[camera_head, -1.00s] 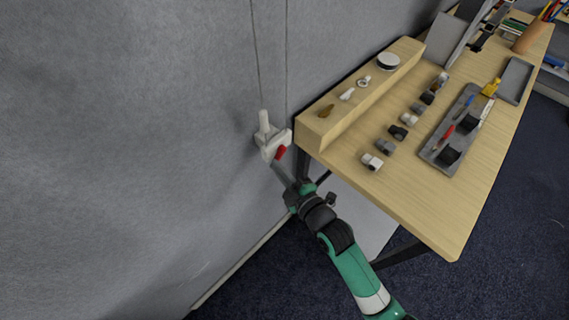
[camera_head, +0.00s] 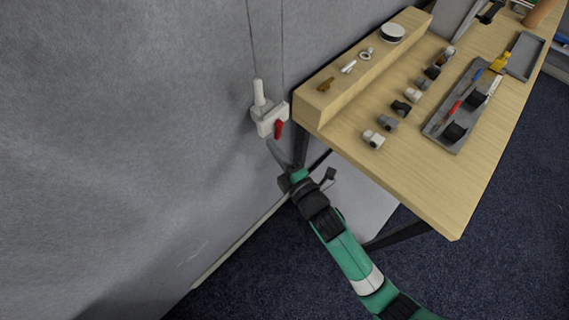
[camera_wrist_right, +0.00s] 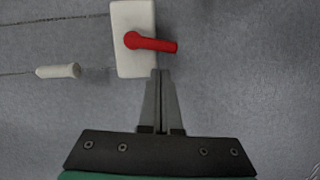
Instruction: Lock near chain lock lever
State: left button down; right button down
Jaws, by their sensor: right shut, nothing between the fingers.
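The chain lock is a white block (camera_head: 267,122) on the grey wall, left of the table's near corner. It also shows in the right wrist view (camera_wrist_right: 126,62). Its red lever (camera_head: 279,129) sticks out from the block; in the right wrist view the lever (camera_wrist_right: 152,43) points right, past the block's edge. My right gripper (camera_head: 271,144) is shut and empty. In the right wrist view its fingertips (camera_wrist_right: 160,72) are just below the lever, beside the block's lower right edge; I cannot tell whether they touch. My left gripper is not in view.
Two thin chains (camera_head: 252,40) run up the wall, with a white handle (camera_head: 259,92) on one. A wooden table (camera_head: 440,200) stands right of the lock, with a raised ledge (camera_head: 345,93), small parts and a grey tray (camera_head: 437,128). Floor is open below.

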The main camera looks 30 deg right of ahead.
jog(key=s+a, duration=0.1)
jog(key=s, duration=0.9)
jog(key=shift+s+a+r+p, duration=0.3)
jog(key=shift+a+r+p, duration=0.1)
jog(key=shift+r+p, duration=0.05)
